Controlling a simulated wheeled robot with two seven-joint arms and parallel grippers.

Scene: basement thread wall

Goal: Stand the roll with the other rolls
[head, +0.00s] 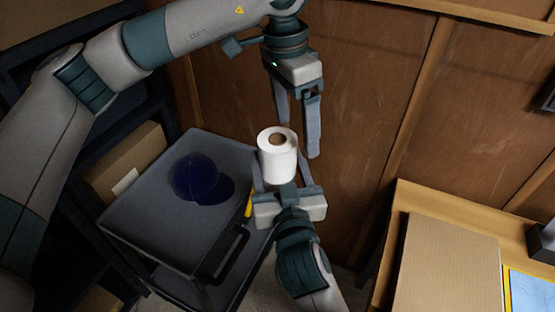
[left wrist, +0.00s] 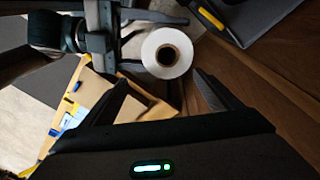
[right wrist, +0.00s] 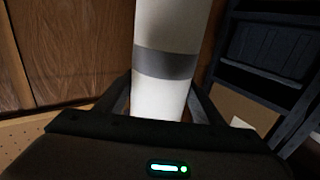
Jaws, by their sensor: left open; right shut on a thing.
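A white roll (head: 277,158) with a brown core hole stands upright in my right gripper (head: 281,172), held in the air in front of the wooden wall. My right gripper is shut around its sides. The right wrist view shows the roll (right wrist: 165,60) between the fingers, with a grey band across it. My left gripper (head: 298,138) is open and empty, pointing down just above and beside the roll. In the left wrist view the roll (left wrist: 167,53) is seen end-on beyond the open fingers. No other rolls can be made out.
A wooden bench (head: 393,225) with a large cardboard box (head: 448,265) is at lower right. Brown wall panels (head: 370,80) close the back.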

